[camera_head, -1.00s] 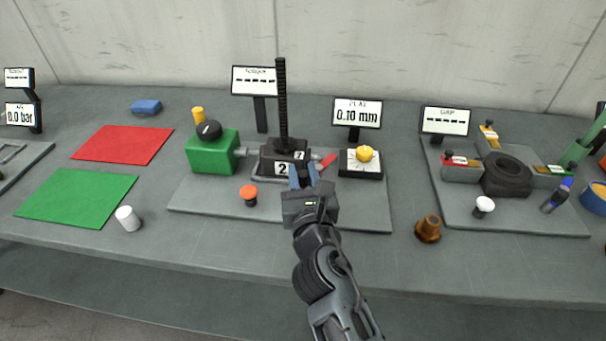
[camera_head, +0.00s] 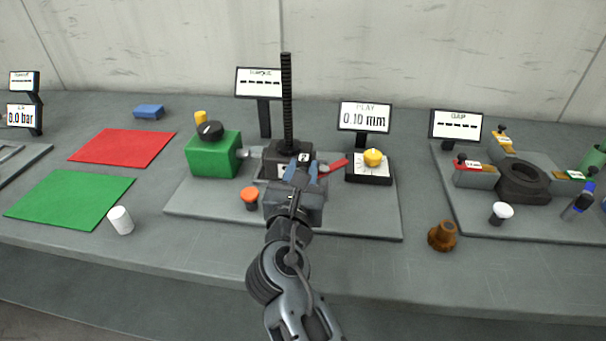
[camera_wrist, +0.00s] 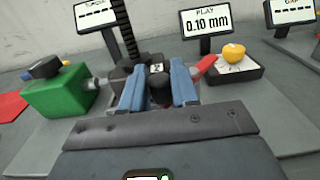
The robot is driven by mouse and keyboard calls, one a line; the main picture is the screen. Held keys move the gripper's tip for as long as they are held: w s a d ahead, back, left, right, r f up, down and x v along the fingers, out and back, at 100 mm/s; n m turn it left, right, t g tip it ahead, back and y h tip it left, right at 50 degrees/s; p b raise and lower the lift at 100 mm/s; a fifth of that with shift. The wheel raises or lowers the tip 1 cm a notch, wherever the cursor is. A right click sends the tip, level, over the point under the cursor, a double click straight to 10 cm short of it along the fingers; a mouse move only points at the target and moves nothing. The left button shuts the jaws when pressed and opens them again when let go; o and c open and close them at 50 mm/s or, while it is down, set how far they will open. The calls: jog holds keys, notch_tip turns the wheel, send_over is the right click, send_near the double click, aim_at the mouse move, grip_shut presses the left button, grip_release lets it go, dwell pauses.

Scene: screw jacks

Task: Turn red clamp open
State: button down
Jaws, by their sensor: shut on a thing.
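The red clamp lever (camera_head: 334,165) sticks out to the right of the black jack block (camera_head: 283,150), which carries a tall black threaded screw (camera_head: 287,100). The lever also shows in the wrist view (camera_wrist: 204,67), just right of the right finger. My gripper (camera_head: 301,169) is at the front of the block. In the wrist view its two blue fingers (camera_wrist: 157,84) stand either side of a dark round part (camera_wrist: 159,92), and it is shut on this part. The fingers hide where the lever begins, so I cannot tell how it joins the dark part.
A green block (camera_head: 213,155) with a black knob stands left. An orange button (camera_head: 250,196) is left of my gripper. A yellow dial (camera_head: 373,158) sits close right of the lever, below a display reading 0.10 mm (camera_head: 364,117). A brown part (camera_head: 442,236) stands at the front right.

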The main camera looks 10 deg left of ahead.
jog(key=c, duration=1)
grip_release()
jog(key=s, duration=0.7)
jog(key=shift+s+a+b, duration=0.25)
jog(key=shift+s+b, duration=0.05)
jog(key=shift+s, duration=0.1)
jog(key=shift+s+f, duration=0.1)
